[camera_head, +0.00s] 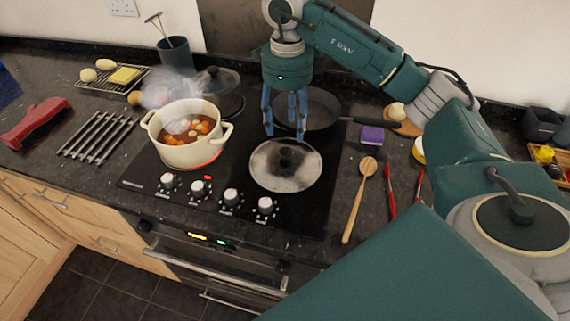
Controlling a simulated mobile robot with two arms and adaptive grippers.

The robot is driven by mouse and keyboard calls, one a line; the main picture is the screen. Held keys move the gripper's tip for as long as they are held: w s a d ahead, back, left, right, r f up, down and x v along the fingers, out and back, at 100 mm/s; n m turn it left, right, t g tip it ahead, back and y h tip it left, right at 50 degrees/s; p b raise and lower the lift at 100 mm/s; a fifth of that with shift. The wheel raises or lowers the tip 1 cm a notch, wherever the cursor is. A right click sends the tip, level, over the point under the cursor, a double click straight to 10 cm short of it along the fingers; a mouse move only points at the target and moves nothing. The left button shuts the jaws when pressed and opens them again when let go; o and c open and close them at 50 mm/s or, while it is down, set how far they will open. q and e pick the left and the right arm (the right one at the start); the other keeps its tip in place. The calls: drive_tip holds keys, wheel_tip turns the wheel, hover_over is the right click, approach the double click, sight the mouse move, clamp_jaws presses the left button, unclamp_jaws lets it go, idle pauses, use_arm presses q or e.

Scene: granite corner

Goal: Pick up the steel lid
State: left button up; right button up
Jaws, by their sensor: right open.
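The steel lid (286,176) is a round grey disc with a dark knob (285,157) at its middle. It lies flat on the front right of the black hob. My right gripper (286,134) points down above the lid, close over the knob, with its blue fingers apart and nothing between them. Whether the fingertips reach down beside the knob is hard to tell. My left gripper does not show.
A cream pot (187,154) of steaming stew stands left of the lid, over a glowing ring. Behind are a dark lidded pot (222,94) and a frying pan (321,108). A wooden spoon (356,207), purple sponge (372,135) and red-handled utensil (391,191) lie to the right.

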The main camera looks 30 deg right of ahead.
sight(286, 150)
wheel_tip(286, 150, down, 4)
drive_tip(key=shift+r+p, duration=0.25)
drive_tip(key=shift+p, duration=0.15)
drive_tip(key=shift+f, duration=0.25)
drive_tip(key=f+p, duration=0.1)
drive_tip(key=f, duration=0.1)
drive_tip(key=f+p, duration=0.1)
drive_tip(key=f, duration=0.1)
drive_tip(key=shift+w+p, duration=0.3)
drive_tip(key=shift+p, duration=0.05)
drive_tip(key=shift+d+f, duration=0.1)
drive_tip(key=shift+f, duration=0.45)
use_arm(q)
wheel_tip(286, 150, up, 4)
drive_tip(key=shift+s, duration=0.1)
use_arm(e)
drive_tip(key=shift+c, duration=0.3)
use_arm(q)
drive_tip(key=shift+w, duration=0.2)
use_arm(e)
drive_tip(key=shift+w, duration=0.1)
clamp_jaws()
